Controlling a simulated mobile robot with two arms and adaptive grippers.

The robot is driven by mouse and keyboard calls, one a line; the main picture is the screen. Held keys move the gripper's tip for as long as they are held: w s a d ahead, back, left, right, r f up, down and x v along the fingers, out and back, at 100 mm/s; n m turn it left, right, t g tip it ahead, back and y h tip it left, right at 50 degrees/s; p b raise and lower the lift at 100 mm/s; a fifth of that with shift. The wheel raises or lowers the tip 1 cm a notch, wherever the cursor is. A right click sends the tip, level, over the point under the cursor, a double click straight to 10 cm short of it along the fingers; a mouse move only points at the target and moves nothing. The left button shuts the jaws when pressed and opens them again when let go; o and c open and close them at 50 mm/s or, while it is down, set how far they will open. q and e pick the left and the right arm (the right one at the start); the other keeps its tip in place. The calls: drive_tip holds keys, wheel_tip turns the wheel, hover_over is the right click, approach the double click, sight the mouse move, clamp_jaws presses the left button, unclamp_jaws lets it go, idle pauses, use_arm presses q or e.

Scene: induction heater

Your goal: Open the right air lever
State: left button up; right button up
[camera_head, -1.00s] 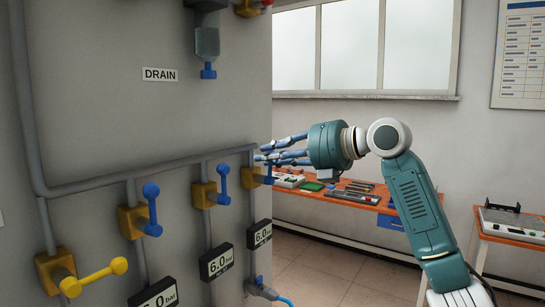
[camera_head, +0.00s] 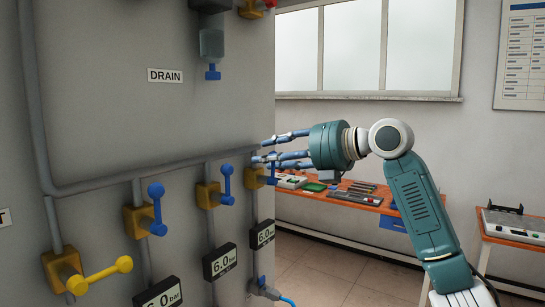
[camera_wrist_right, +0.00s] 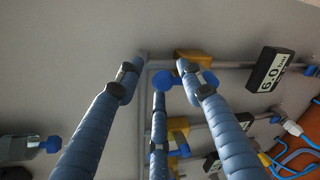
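The right air lever is the blue handle (camera_head: 272,172) on the rightmost yellow valve (camera_head: 256,178) of the grey panel. It points up and is partly behind my fingers in the head view. My right gripper (camera_head: 261,150) is at this lever, its fingers spread open and pointing left toward the panel. In the right wrist view, the yellow valve (camera_wrist_right: 193,61) and the blue lever's knob (camera_wrist_right: 165,80) show between the open fingers of my right gripper (camera_wrist_right: 155,72). Whether any finger touches the lever cannot be told. My left gripper is not in view.
Two more upright blue levers (camera_head: 226,185) (camera_head: 156,208) and a yellow lever (camera_head: 103,275) are farther left. Pressure gauges (camera_head: 220,262) hang below the valves. A grey pipe (camera_head: 160,178) runs above them. An orange workbench (camera_head: 385,207) stands behind my right arm.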

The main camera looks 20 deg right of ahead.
drive_tip(key=shift+d+f, duration=0.1)
drive_tip(key=shift+s+d, duration=0.15)
drive_tip(key=v, duration=1.1)
drive_tip(key=shift+s, duration=0.25)
